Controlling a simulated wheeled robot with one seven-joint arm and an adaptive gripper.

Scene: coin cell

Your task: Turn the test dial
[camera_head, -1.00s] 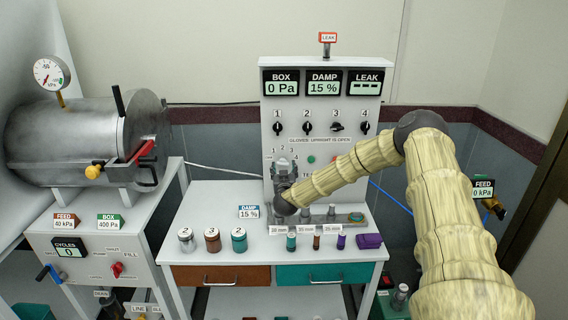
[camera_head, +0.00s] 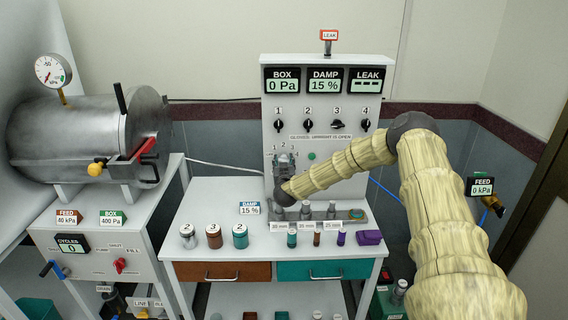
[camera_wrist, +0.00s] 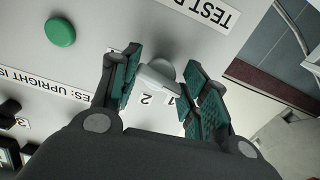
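The test dial (camera_wrist: 160,72) is a grey knob on the pale upright panel, with the numbers 1 and 2 beside it and a partly hidden label starting "TEST" in the wrist view. My gripper (camera_wrist: 163,72) reaches to the panel with its green-padded fingers apart, one on each side of the knob. I cannot tell whether either pad touches it. In the head view my gripper (camera_head: 285,163) covers the dial and most of its markings.
A green button (camera_wrist: 60,32) sits beside the dial. Several black valve knobs (camera_head: 308,126) are above. The bench below holds a rack (camera_head: 330,217), several small cylinders, a purple block (camera_head: 369,237) and numbered jars (camera_head: 213,236). A steel chamber (camera_head: 85,145) stands left.

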